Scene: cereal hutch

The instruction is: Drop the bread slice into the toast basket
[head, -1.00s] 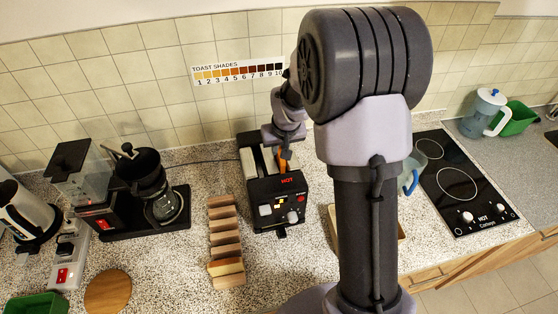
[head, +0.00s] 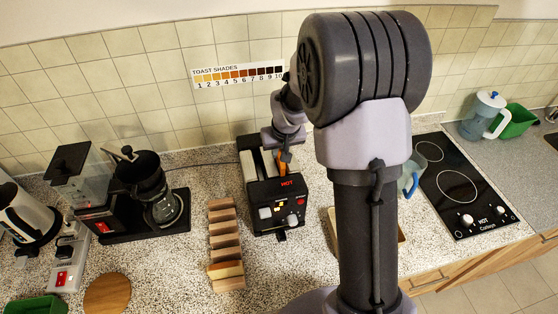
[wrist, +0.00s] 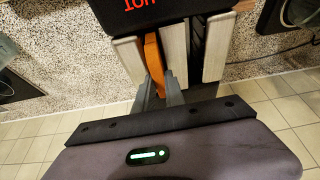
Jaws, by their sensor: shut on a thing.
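The bread slice (wrist: 154,62) is orange-brown and stands on edge in a slot of the black toaster (head: 276,195). In the head view only a small orange part of the slice (head: 284,158) shows above the toaster top. My gripper (wrist: 160,90) is shut on the slice's upper edge, over the slot, with a finger on either side. In the head view my gripper (head: 284,148) is small and partly dark. A wooden tray-like basket (head: 402,236) stands right of the toaster, mostly hidden behind my arm; its inside is not visible.
A slatted wooden rack (head: 225,240) stands left of the toaster, with a paler piece at its front. The coffee maker (head: 160,200) is further left. A black hob (head: 462,190) and a blue-handled jug (head: 411,180) are to the right. A tiled wall stands close behind the toaster.

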